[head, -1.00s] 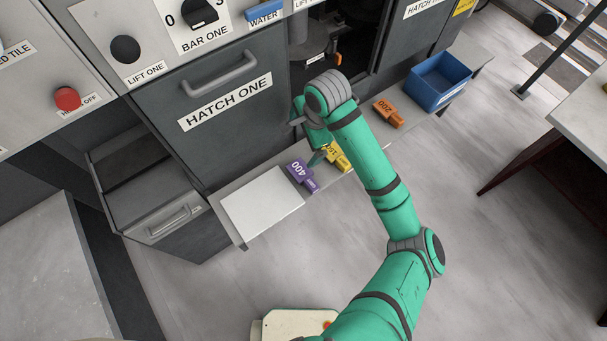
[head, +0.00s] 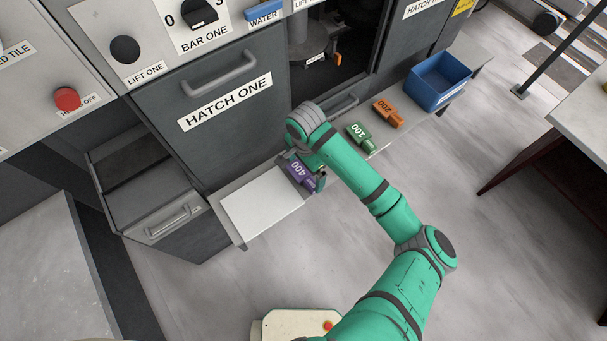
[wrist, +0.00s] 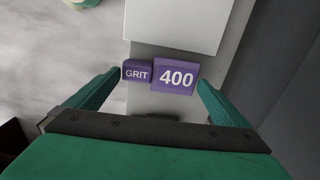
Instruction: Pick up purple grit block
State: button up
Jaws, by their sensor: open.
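The purple grit block (head: 299,173) marked 400 lies on the narrow grey shelf, just right of a white plate. In the wrist view the purple grit block (wrist: 174,77) shows its "GRIT" and "400" labels. My gripper (wrist: 160,83) is open, with one green finger to the left of the block and one to the right. The block lies between the fingertips, with a gap at the right; whether the left finger touches it I cannot tell. In the head view my gripper (head: 305,170) is at the block, partly hidden by my arm.
The white plate (head: 262,203) lies left of the block. A green block (head: 360,136) marked 100, an orange block (head: 388,113) marked 200 and a blue bin (head: 440,82) stand along the shelf to the right. The Hatch One cabinet front (head: 215,110) rises behind the shelf.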

aim_at(304, 177)
jog(key=shift+f, duration=1.45)
jog(key=shift+c, duration=0.3)
jog(key=c, duration=0.9)
jog(key=shift+o, duration=0.2)
